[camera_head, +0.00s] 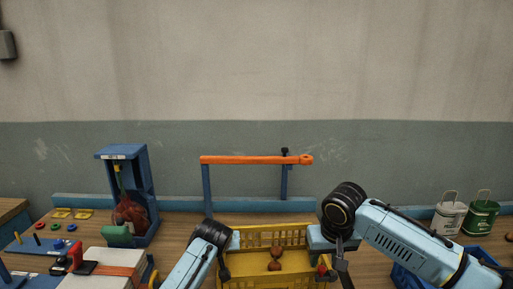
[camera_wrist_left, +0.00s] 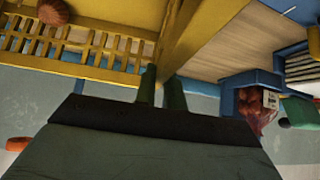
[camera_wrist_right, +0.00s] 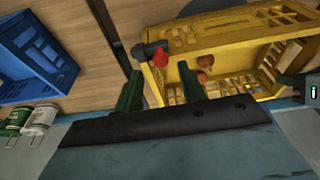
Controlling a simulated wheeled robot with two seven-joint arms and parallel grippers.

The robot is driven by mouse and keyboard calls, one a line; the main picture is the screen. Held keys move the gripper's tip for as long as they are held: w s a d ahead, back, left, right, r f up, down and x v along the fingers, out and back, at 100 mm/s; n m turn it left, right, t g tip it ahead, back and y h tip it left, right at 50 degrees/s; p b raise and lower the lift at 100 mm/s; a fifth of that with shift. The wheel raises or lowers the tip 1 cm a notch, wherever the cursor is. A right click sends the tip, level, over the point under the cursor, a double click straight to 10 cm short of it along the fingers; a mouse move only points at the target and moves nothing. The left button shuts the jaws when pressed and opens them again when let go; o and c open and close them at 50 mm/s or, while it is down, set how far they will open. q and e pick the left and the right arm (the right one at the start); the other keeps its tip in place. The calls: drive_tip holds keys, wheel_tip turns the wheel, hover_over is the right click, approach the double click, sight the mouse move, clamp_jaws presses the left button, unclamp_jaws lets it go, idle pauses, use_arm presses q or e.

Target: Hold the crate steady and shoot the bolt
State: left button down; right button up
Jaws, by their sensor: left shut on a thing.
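A yellow slatted crate (camera_head: 265,234) stands in the lower middle of the head view with a few brown round items (camera_head: 275,258) in it. My left gripper (camera_wrist_left: 161,88) is shut on the crate's wall near a corner; in the head view it is at the crate's left side. A red knob (camera_wrist_right: 160,58) with a dark part (camera_wrist_right: 148,48), seemingly the bolt, sits at the crate's right end; the red also shows in the head view (camera_head: 323,268). My right gripper (camera_wrist_right: 160,88) is open. The knob appears in the gap between its fingers, beyond the tips; contact is not visible.
An orange bar (camera_head: 250,160) on blue posts stands behind the crate. A blue stand (camera_head: 143,175) with a red net sack (camera_head: 129,212) is at left. A blue crate (camera_wrist_right: 30,55) and white and green pots (camera_head: 480,215) are at right.

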use_arm(q)
drive_tip(key=shift+d, duration=0.1)
use_arm(e)
drive_tip(key=shift+w+v, duration=0.2)
drive_tip(key=shift+v, duration=0.7)
drive_tip(key=shift+w+v, duration=0.25)
drive_tip(key=shift+v, duration=0.7)
drive_tip(key=shift+w+v, duration=0.2)
drive_tip(key=shift+v, duration=0.7)
drive_tip(key=shift+r, duration=0.2)
use_arm(q)
drive_tip(key=c, duration=1.4)
unclamp_jaws()
drive_tip(key=p+v, duration=0.3)
drive_tip(key=p, duration=0.1)
drive_tip(key=shift+w+p, duration=0.1)
drive_tip(key=shift+p, duration=0.3)
drive_tip(key=p+v, duration=0.4)
drive_tip(key=p, duration=0.2)
use_arm(e)
drive_tip(key=w+v, duration=0.2)
drive_tip(key=v, duration=0.8)
drive_tip(key=shift+w+r, duration=0.15)
drive_tip(key=shift+r, duration=0.5)
drive_tip(key=shift+a, duration=0.1)
